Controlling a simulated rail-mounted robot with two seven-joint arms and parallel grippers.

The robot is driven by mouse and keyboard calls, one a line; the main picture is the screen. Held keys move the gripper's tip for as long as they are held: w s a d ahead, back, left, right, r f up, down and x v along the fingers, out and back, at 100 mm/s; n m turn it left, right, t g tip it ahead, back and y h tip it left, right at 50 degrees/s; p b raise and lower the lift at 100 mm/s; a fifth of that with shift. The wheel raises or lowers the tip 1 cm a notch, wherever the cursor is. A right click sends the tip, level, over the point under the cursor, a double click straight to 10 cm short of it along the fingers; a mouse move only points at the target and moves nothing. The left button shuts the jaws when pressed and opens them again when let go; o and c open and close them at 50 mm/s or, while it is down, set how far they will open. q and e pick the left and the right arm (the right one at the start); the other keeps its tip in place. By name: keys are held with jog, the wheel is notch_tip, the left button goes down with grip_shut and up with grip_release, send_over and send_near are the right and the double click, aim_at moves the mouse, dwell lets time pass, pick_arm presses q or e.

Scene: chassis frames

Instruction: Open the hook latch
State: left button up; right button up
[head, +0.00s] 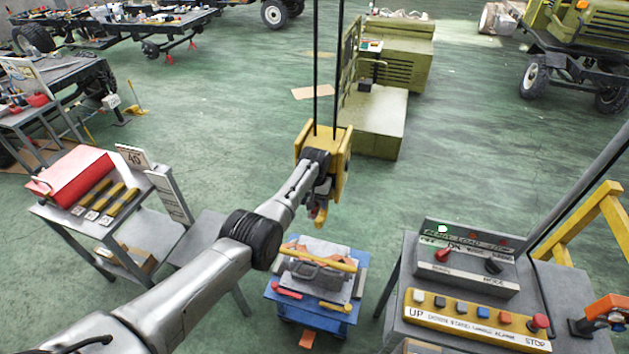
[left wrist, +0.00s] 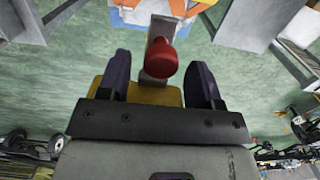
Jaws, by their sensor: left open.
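The yellow hook block (head: 340,165) hangs on two dark cables in the middle of the head view. Its orange-yellow hook (head: 320,216) points down, partly hidden by my wrist. My left gripper (head: 322,192) is at the block's front. In the left wrist view, my left gripper (left wrist: 160,72) is open, its two dark fingers apart. A red knob (left wrist: 161,58) on a grey metal piece (left wrist: 160,28), seemingly the latch, shows between the fingertips. My right gripper is not in view.
Below the hook, a blue cart (head: 315,317) carries a grey load with an orange-yellow bar (head: 318,257). A control console (head: 470,325) with buttons stands right. A grey cart (head: 75,215) with a red box (head: 75,176) stands left. A green machine (head: 375,122) stands behind.

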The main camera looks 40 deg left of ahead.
pick_arm(q)
notch_tip(320, 180, up, 10)
jog(key=shift+w+b, duration=0.25)
jog(key=shift+b, duration=0.05)
jog(key=shift+a, duration=0.1)
